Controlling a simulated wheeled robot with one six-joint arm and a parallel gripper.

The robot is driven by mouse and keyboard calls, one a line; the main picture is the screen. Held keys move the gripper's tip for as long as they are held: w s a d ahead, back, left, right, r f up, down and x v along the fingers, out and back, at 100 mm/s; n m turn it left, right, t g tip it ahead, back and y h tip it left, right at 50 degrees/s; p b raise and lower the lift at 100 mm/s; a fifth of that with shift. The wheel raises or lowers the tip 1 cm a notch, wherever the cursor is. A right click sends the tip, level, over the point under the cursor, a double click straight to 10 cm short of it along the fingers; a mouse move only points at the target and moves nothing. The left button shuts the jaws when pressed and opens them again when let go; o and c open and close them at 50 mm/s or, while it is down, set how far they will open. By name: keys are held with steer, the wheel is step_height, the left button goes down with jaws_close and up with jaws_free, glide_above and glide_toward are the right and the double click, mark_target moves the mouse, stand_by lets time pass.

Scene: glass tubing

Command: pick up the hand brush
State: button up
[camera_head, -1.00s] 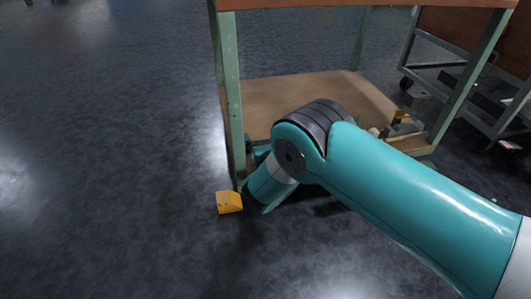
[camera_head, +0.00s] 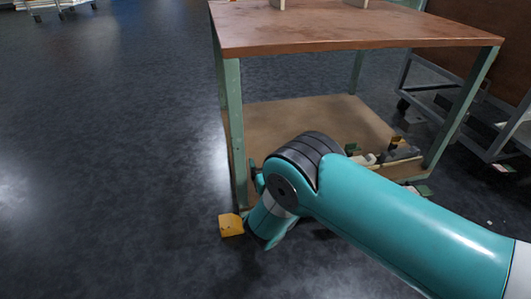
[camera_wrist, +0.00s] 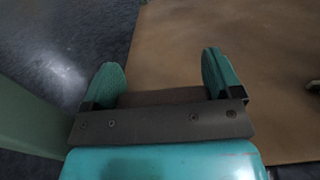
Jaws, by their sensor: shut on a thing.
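In the wrist view, my gripper (camera_wrist: 160,62) has its two teal fingers set apart, with a dark brown piece (camera_wrist: 163,97) between them near their base. I take this piece for the hand brush; only a plain strip shows, and no bristles can be made out. Past the fingers is the tan lower shelf (camera_wrist: 240,30) of the workbench. In the head view, my arm reaches down beside the bench's near left leg and hides the held thing.
A yellow block (camera_head: 231,225) is by the near left bench leg (camera_head: 232,130), close to my arm. Small items (camera_head: 400,153) lie along the shelf's right side. The brown bench top (camera_head: 350,30) overhangs the shelf. A grey cart stands at right. Floor at left is clear.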

steer(key=shift+r+p+v, duration=0.25)
steer(key=shift+p+v, duration=0.25)
steer(key=shift+v, duration=0.65)
steer(key=shift+r+p, duration=0.25)
steer(key=shift+p, duration=0.7)
steer(key=shift+s+p, duration=0.15)
steer(key=shift+p, duration=0.75)
steer(key=s+p, duration=0.1)
steer(key=p, duration=0.4)
steer(key=shift+d, duration=0.15)
steer(key=p+v, duration=1.1)
steer(key=p, duration=0.3)
steer(key=shift+s+f, duration=0.15)
steer(key=shift+f, duration=0.2)
steer(key=shift+d, duration=0.15)
